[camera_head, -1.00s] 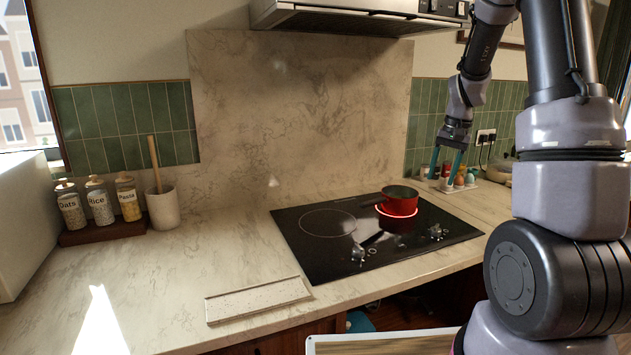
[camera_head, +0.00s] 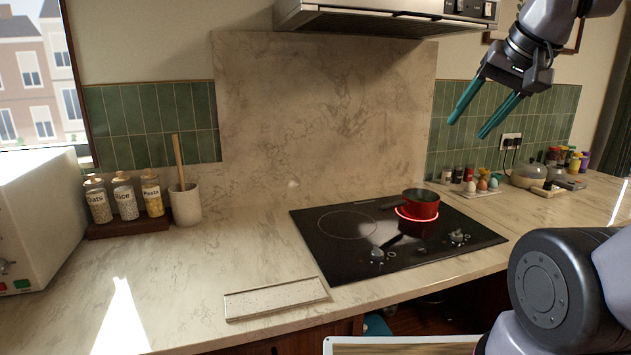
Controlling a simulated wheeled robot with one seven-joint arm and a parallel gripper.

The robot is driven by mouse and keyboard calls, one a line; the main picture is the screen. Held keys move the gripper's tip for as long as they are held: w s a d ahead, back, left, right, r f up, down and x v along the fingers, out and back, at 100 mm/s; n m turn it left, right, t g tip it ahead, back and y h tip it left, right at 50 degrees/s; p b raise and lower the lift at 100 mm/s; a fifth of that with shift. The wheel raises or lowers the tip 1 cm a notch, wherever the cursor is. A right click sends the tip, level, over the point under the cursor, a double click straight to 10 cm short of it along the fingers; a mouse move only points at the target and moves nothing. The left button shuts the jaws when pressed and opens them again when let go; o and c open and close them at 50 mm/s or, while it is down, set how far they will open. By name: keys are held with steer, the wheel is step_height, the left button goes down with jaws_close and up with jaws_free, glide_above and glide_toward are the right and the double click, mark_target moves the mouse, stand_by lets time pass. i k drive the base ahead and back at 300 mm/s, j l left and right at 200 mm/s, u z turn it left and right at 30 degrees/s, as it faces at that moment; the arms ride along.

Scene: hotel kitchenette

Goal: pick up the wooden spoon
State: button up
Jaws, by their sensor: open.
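The wooden spoon (camera_head: 178,160) stands upright in a pale stone-like crock (camera_head: 186,205) at the left back of the counter. Only its handle shows; its lower end is hidden inside the crock. My gripper (camera_head: 467,128) is at the upper right, in the air above the back right of the hob. Its two teal fingers are apart, point down and left, and hold nothing. It is far to the right of the spoon and higher.
Glass jars (camera_head: 125,197) stand on a dark wooden tray (camera_head: 128,229) left of the crock. A red pot (camera_head: 420,205) sits on a glowing ring of the black hob (camera_head: 350,255). A speckled tray (camera_head: 275,299) lies at the front. The range hood (camera_head: 385,17) overhangs. Counter between crock and hob is clear.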

mark_target(175, 136)
steer(key=u, duration=1.25)
steer(key=z, duration=1.55)
steer(key=u, duration=1.55)
steer(key=i+j+z, duration=0.2)
steer(key=j, duration=0.35)
steer(key=j+z, duration=0.2)
steer(key=j, duration=0.35)
